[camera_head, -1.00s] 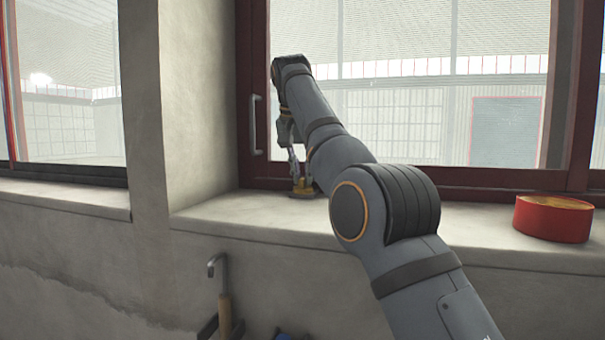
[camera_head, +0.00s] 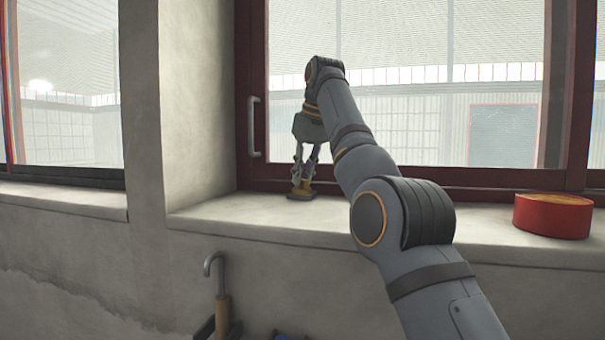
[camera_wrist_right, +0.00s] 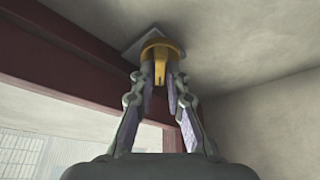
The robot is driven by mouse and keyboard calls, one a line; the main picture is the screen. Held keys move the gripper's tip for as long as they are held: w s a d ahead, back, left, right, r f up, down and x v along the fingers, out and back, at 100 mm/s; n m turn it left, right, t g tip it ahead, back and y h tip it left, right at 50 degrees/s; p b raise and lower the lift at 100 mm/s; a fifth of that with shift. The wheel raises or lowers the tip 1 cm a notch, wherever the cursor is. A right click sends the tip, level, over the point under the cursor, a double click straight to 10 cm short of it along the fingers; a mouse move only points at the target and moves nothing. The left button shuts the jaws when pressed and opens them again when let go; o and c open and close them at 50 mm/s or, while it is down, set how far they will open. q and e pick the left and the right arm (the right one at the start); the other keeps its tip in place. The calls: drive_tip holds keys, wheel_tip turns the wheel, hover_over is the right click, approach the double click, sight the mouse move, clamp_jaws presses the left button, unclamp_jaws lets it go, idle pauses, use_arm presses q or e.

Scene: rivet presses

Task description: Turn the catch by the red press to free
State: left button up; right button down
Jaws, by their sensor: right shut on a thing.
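The catch (camera_head: 299,194) is a small yellow-brown knob on a flat base, on the window sill by the frame's lower left corner. My right gripper (camera_head: 305,178) comes down on it from above, with its fingers shut on the knob. In the right wrist view the catch (camera_wrist_right: 154,47) shows as a yellow collar with a narrow tab between the fingertips (camera_wrist_right: 161,80), on a pale square plate. The fingers hide part of the knob. No red press can be made out in these views. My left gripper is not in view.
A red round object with a yellowish top (camera_head: 553,216) stands on the sill at right. A grey window handle (camera_head: 253,127) is on the dark red frame close to my gripper. A hooked, wooden-handled tool (camera_head: 220,290) is below the sill. The sill between is clear.

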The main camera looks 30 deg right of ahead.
drive_tip(key=n+y+p, duration=0.1)
drive_tip(key=n, duration=0.1)
drive_tip(key=n+p, duration=0.1)
drive_tip(key=n, duration=0.1)
drive_tip(key=shift+d+r+n+y, duration=0.1)
drive_tip(key=shift+d+n+y, duration=0.05)
drive_tip(key=shift+n+y, duration=0.2)
drive_tip(key=n+g+y+p, duration=0.1)
drive_tip(key=n+p, duration=0.1)
drive_tip(key=shift+d+n, duration=0.1)
drive_tip(key=shift+n, duration=0.25)
drive_tip(key=shift+w+n+p, duration=0.1)
drive_tip(key=shift+n+p, duration=0.5)
drive_tip(key=shift+p, duration=0.15)
drive_tip(key=shift+f+y, duration=0.2)
drive_tip(key=shift+y, duration=0.05)
drive_tip(key=c, duration=1.3)
unclamp_jaws()
drive_tip(key=shift+c, duration=0.2)
